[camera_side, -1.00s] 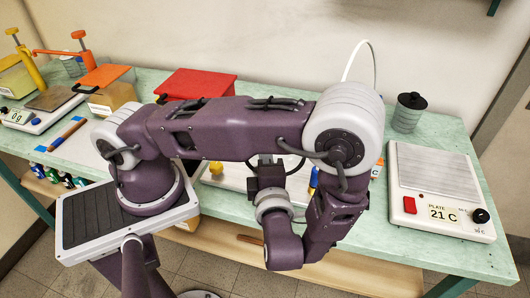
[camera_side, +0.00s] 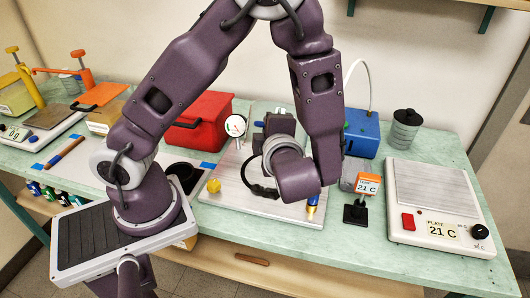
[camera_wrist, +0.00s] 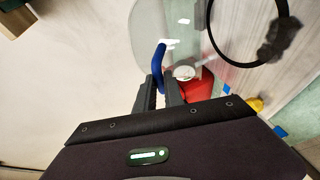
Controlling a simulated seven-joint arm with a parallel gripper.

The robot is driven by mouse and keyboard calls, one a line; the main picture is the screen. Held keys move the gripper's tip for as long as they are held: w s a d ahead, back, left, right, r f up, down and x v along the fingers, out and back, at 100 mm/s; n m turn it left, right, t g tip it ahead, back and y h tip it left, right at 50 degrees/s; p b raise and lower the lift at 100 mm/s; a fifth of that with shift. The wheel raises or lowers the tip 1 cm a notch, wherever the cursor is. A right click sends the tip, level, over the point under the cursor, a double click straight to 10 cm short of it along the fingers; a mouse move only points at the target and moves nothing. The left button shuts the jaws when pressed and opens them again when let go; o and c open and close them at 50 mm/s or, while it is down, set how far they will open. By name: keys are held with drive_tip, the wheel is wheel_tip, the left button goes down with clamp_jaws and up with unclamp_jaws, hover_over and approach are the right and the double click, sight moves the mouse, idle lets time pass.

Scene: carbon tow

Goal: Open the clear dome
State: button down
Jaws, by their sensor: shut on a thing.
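The clear dome (camera_wrist: 185,25) is a see-through shell with a blue handle (camera_wrist: 158,62). In the wrist view my gripper (camera_wrist: 160,92) is shut on that handle. In the side view a faint part of the dome (camera_side: 262,108) shows above and behind my gripper, whose fingers are hidden by my wrist. A black ring (camera_wrist: 243,50) with a dark fuzzy tuft (camera_wrist: 280,40) lies on the pale metal plate (camera_side: 232,190). I cannot tell whether the dome's rim touches the plate.
A dial gauge (camera_side: 235,125) and a yellow knob (camera_side: 213,186) sit at the plate's left. A red box (camera_side: 200,122) and blue unit (camera_side: 361,132) stand behind. An orange display (camera_side: 368,184) and hot plate (camera_side: 436,190) are to the right.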

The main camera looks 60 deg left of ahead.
drive_tip(key=w+a+r, duration=0.3)
drive_tip(key=w+a, duration=0.1)
drive_tip(key=a, duration=0.1)
drive_tip(key=w+a+r, duration=0.2)
drive_tip(key=w, duration=0.1)
drive_tip(key=shift+w+a+r, duration=0.1)
drive_tip(key=shift+a+r, duration=0.1)
drive_tip(key=shift+r, duration=0.1)
drive_tip(key=w+a+g+h, duration=0.1)
drive_tip(key=w+a+h, duration=0.1)
drive_tip(key=w+a, duration=0.4)
drive_tip(key=shift+w+a+r+m, duration=0.3)
drive_tip(key=shift+w+a+m, duration=0.1)
drive_tip(key=shift+a, duration=0.1)
drive_tip(key=c, duration=1.6)
unclamp_jaws()
drive_tip(key=shift+o, duration=0.7)
drive_tip(key=shift+d+f, duration=0.1)
drive_tip(key=shift+d, duration=0.05)
